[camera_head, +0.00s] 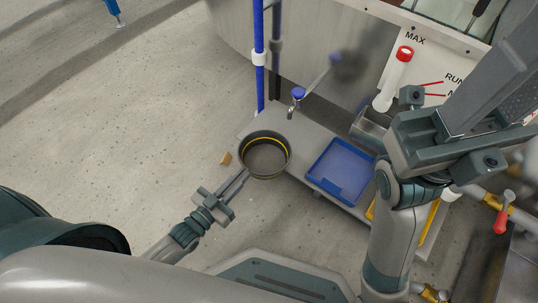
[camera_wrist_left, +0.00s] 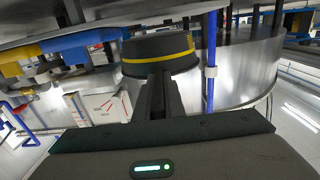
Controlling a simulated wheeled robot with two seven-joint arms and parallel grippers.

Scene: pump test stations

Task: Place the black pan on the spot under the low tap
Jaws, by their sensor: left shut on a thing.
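The black pan (camera_head: 265,155) is round with a yellow band and overlaps the front-left edge of the grey shelf. My left gripper (camera_head: 245,175) is shut on its near rim. The wrist view shows the pan (camera_wrist_left: 160,52) at the ends of my left fingers (camera_wrist_left: 160,95). The low tap (camera_head: 296,96), with a blue handle, is above and to the right of the pan in the head view. The pan looks level; whether it touches the shelf is unclear. No marked spot shows. My right gripper (camera_head: 455,115) is close to the camera with its fingertips out of frame.
A blue tray (camera_head: 341,170) lies on the grey shelf (camera_head: 310,137) right of the pan. A blue pipe (camera_head: 259,60) stands behind the pan. A white tube with a red cap (camera_head: 404,54) stands farther right. A small tan block (camera_head: 226,158) is on the floor at left.

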